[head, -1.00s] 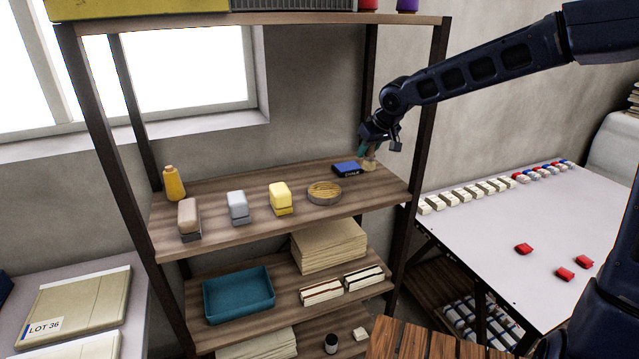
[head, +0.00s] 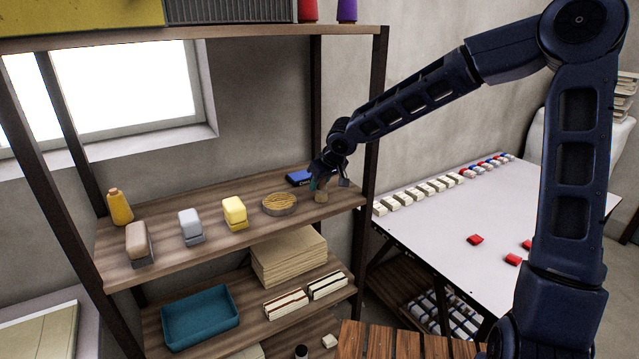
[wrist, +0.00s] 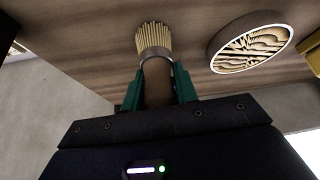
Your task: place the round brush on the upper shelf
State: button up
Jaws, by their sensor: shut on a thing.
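My gripper (head: 320,183) is shut on the handle of the round brush (wrist: 155,42), over the right end of the shelf board (head: 180,238) with the blocks. In the wrist view the brown handle sits between the green fingers (wrist: 157,90), with pale bristles pointing away from the gripper. In the head view the brush (head: 320,196) is small, bristles down, at or just above the board; I cannot tell whether it touches.
Yellow (head: 234,210), grey (head: 190,225) and tan (head: 138,240) blocks and an orange bottle (head: 119,207) stand further left. The rack's right post (head: 374,120) is close to my arm. A board (head: 160,31) with boxes is above; a teal tray (head: 200,318) is below.

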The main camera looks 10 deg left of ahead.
jog(key=o, duration=1)
jog(key=shift+v, duration=5.95)
jog(key=shift+r, duration=0.1)
